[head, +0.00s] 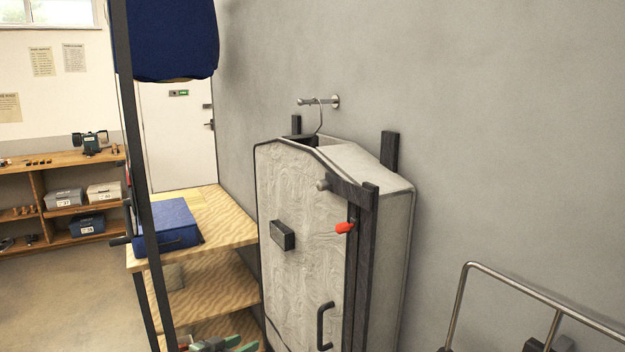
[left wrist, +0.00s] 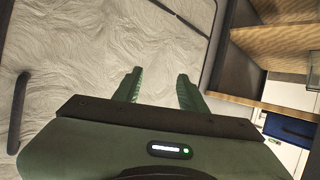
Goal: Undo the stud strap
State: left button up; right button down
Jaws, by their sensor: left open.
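A pale grey garment bag (head: 300,215) hangs by a hanger hook from a wall peg (head: 320,101). A dark strap (head: 348,189) crosses its upper right front edge, with a round grey stud (head: 323,184) at its left end. A red tab (head: 345,227) sits lower, beside a dark vertical band. My left gripper (head: 222,345) is low at the bottom edge, left of the bag, with green fingers partly cut off. In the left wrist view its fingers (left wrist: 159,88) are apart and empty, in front of the bag's pale face (left wrist: 95,55). The strap and stud are not recognisable there. My right gripper is not visible.
A dark block (head: 283,235) and a dark handle (head: 324,325) are on the bag's front. A wooden shelf unit (head: 215,215) with a blue folded item (head: 168,224) stands left of it. A metal rail (head: 510,284) is at lower right. A dark post (head: 142,180) rises at left.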

pick_arm(q)
jog(key=w+d+r+m+t+h+p, duration=0.1)
jog(key=d+r+h, duration=0.1)
jog(key=r, duration=0.9)
jog(key=w+d+r+m+h, duration=0.1)
jog(key=d+r+m+h, duration=0.1)
jog(key=r, duration=0.8)
jog(key=m+g+h+p, duration=0.2)
jog(key=m+g+h, duration=0.1)
jog(key=m+h, duration=0.25)
send_near(318, 185)
jog(key=d, duration=0.2)
jog(key=shift+m, duration=0.25)
jog(key=x, duration=0.2)
jog(key=p+x, duration=0.1)
jog(key=x, duration=0.1)
jog(key=p+x, duration=0.1)
jog(key=x, duration=0.1)
jog(key=shift+w+a, duration=0.2)
jog(key=shift+w, duration=0.25)
jog(key=shift+w+d, duration=0.3)
jog(key=shift+d, duration=0.05)
jog(key=shift+f, duration=0.1)
jog(key=shift+c, duration=0.2)
grip_shut()
jog(key=shift+t+y, duration=0.25)
jog(key=shift+t, duration=0.05)
